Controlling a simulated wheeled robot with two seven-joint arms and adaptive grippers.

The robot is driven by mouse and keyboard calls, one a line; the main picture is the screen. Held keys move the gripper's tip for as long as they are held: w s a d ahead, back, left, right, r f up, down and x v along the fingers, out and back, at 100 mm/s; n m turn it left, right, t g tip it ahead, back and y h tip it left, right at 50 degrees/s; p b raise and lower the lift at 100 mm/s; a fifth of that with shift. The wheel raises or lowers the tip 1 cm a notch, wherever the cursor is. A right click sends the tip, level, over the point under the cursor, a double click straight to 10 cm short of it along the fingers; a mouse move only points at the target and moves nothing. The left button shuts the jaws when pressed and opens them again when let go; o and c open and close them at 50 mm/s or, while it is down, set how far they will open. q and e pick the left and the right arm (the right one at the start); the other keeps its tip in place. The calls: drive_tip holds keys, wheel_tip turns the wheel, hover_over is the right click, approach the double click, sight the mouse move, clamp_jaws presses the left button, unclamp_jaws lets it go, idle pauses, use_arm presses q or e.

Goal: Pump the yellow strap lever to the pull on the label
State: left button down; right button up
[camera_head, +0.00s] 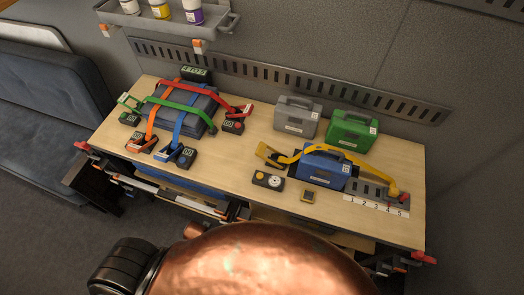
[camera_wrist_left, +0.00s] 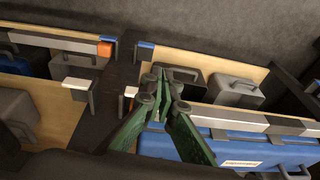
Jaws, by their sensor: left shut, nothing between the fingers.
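A yellow strap (camera_head: 318,148) runs over a blue case (camera_head: 322,170) on the right half of the table. A dark gauge box (camera_head: 267,180) with a round white dial lies in front of the lever. The case carries a pale label (camera_head: 317,180), too small to read. My left gripper (camera_wrist_left: 162,72) is shut and empty in the left wrist view, over shelving away from the strap. Neither gripper shows in the head view.
A grey case (camera_head: 296,120) and a green case (camera_head: 351,131) stand behind the blue one. A numbered strip (camera_head: 377,205) lies right. My copper-coloured body covers the bottom middle.

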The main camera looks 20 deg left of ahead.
use_arm(q)
drive_tip(key=s+f+g, duration=0.1)
drive_tip(key=s+f, duration=2)
drive_tip(key=f, duration=0.1)
drive_tip(key=shift+s+d+f+m, duration=0.15)
drive_tip(key=shift+m, duration=0.25)
